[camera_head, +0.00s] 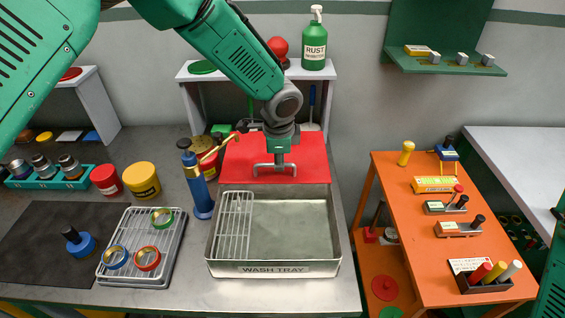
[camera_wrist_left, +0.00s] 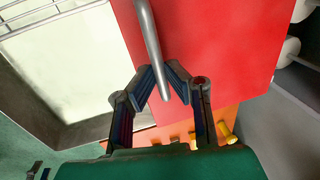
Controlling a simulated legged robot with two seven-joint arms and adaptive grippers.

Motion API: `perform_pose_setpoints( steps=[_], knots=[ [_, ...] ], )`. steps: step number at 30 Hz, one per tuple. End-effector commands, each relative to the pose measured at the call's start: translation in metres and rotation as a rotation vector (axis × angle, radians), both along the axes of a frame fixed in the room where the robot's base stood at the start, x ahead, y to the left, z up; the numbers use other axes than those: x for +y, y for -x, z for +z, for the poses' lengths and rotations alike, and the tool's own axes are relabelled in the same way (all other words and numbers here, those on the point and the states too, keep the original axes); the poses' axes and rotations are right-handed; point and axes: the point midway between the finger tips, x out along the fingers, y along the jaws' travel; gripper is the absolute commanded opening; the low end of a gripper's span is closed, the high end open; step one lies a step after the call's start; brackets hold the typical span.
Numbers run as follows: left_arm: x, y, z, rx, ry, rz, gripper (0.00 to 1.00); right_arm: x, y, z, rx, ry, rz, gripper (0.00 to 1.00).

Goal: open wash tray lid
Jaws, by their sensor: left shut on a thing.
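The wash tray (camera_head: 275,268) is a metal basin on the bench, and its inside shows. A wire rack (camera_head: 235,225) lies in its left part. The red lid (camera_head: 308,163) stands raised at the tray's back edge. Its metal bar handle (camera_head: 260,166) is on the face toward me. My left gripper (camera_head: 277,151) reaches down from above and is shut on the lid handle. In the left wrist view the handle (camera_wrist_left: 147,30) runs between the fingertips (camera_wrist_left: 163,82), in front of the red lid (camera_wrist_left: 220,45). My right gripper is not in view.
A blue bottle (camera_head: 198,185) with a brass spout stands close to the tray's left. A wire drying rack (camera_head: 142,250) with colored rings is further left. An orange bench (camera_head: 410,210) with small tools is to the right. A shelf (camera_head: 323,73) stands behind.

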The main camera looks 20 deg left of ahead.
Motion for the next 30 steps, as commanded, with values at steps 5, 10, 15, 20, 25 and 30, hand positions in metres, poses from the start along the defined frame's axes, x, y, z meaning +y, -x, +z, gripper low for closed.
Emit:
perform_pose_setpoints(
  steps=[5,10,15,20,25,30],
  knots=[
    [0.006,0.003,-0.003,0.01,-0.009,0.003,0.18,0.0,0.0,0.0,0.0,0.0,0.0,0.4],
    [0.004,0.002,-0.002,0.007,-0.005,0.002,0.31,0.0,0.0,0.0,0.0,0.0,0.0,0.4],
    [-0.001,0.002,-0.001,0.004,-0.006,0.001,0.31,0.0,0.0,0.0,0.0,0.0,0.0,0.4],
    [-0.003,0.003,0.012,0.002,-0.005,0.002,0.31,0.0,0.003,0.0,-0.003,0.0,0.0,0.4],
    [-0.003,0.009,0.045,0.0,-0.004,0.003,0.31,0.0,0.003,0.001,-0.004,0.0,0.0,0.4],
    [-0.002,0.016,0.08,0.002,-0.004,0.003,0.31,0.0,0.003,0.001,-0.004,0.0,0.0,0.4]
  ],
)
